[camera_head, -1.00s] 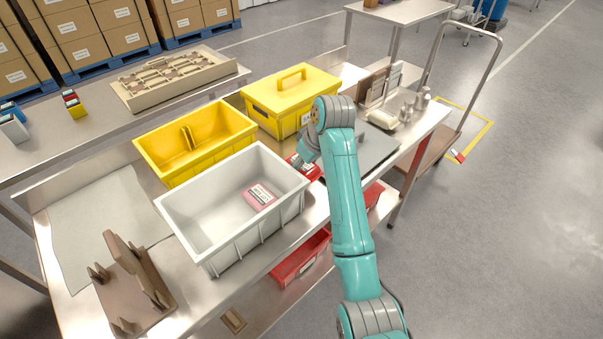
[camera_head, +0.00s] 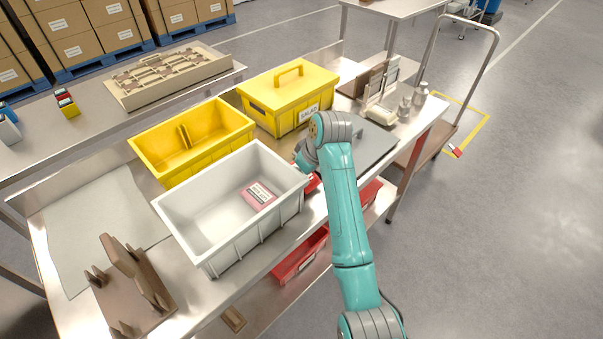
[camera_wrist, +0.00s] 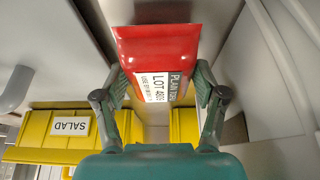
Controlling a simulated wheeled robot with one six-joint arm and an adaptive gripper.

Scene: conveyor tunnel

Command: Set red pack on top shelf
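The red pack (camera_wrist: 158,62) with a white and dark lot label sits between the two fingers of my gripper (camera_wrist: 160,88) in the wrist view. The fingers press against its two sides, so the gripper is shut on it. In the head view a small part of the red pack (camera_head: 313,184) shows at the right end of the white bin, beside my gripper (camera_head: 303,165). My arm hides most of it there. I cannot tell which surface is the top shelf.
A white bin (camera_head: 182,224) holding a pink pack (camera_head: 259,195), a yellow bin (camera_head: 152,142) and a yellow lidded box (camera_head: 262,92) crowd the steel bench. A grey plate (camera_head: 372,145) and white holder (camera_head: 378,112) stand right. Red bins (camera_head: 296,262) sit on the level below.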

